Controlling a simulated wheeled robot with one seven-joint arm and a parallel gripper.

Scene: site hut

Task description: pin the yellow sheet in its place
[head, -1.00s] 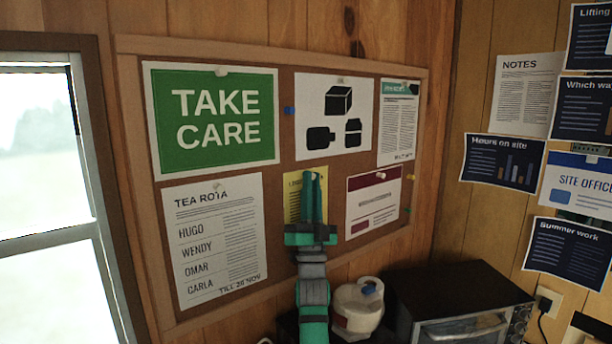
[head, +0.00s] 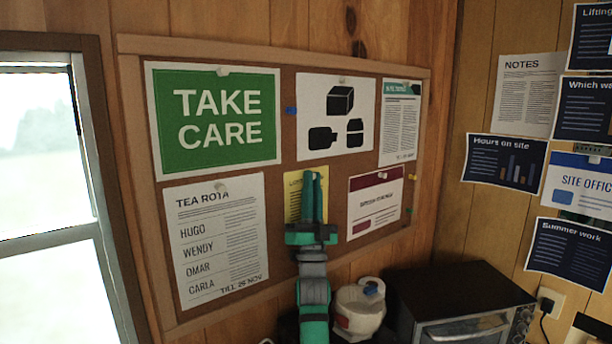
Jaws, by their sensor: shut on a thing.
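The yellow sheet (head: 292,207) is at the lower middle of the cork board (head: 276,168), between the tea rota sheet and the maroon-banded sheet. My green gripper (head: 312,178) is in front of it and hides its middle and right part. The fingers are close together, pointing up, with their tips near the sheet's top edge. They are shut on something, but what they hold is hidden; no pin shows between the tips. I cannot tell whether the fingers touch the sheet.
Around the yellow sheet hang the tea rota (head: 217,240), the TAKE CARE sign (head: 215,120), a sheet with black shapes (head: 335,116) and the maroon-banded sheet (head: 374,202). A blue pin (head: 290,111) sits in bare cork.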

